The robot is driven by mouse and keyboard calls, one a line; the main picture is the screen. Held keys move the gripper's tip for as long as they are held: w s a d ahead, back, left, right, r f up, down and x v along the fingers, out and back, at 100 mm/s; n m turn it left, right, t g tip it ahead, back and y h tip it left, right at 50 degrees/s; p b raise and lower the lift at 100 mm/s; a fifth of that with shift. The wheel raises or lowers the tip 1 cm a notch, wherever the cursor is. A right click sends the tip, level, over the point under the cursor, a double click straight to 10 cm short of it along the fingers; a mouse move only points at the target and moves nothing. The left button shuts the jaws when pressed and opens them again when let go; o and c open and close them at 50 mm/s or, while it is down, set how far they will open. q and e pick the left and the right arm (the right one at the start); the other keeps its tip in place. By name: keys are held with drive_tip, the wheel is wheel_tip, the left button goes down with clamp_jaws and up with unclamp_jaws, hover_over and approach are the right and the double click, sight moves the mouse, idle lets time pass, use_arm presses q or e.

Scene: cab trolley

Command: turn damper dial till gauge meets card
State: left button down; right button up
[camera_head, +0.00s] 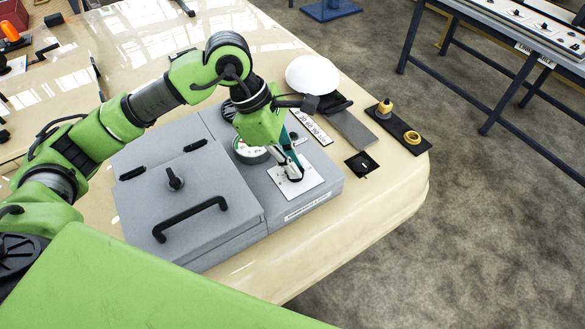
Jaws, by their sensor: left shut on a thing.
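A grey box unit (325,187) stands on the table. A round gauge (249,153) with a white face sits on its top, partly covered by my left arm, and its needle cannot be read. My left gripper (291,174) points down over a white plate (311,184) to the right of the gauge. It is shut on the damper dial at that plate, and its fingers hide most of the dial. A pale strip with printed numbers (312,127) lies beyond the unit; whether it is the card, I cannot tell. My right gripper is not in view.
A grey lid (200,190) with a black handle and knob covers the unit's left part. A white dome (312,75), a small black square (362,165) and a black tray (400,130) with yellow parts lie beyond. The table's right front edge is clear.

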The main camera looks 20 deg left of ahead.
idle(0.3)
use_arm(q)
drive_tip(key=c, duration=2.2)
unclamp_jaws()
drive_tip(key=shift+o, duration=0.2)
drive_tip(key=shift+r, duration=0.15)
drive_tip(key=v, duration=1.1)
drive_tip(key=shift+s+a+r, duration=0.15)
drive_tip(key=shift+a+r, duration=0.1)
drive_tip(key=shift+r, duration=0.1)
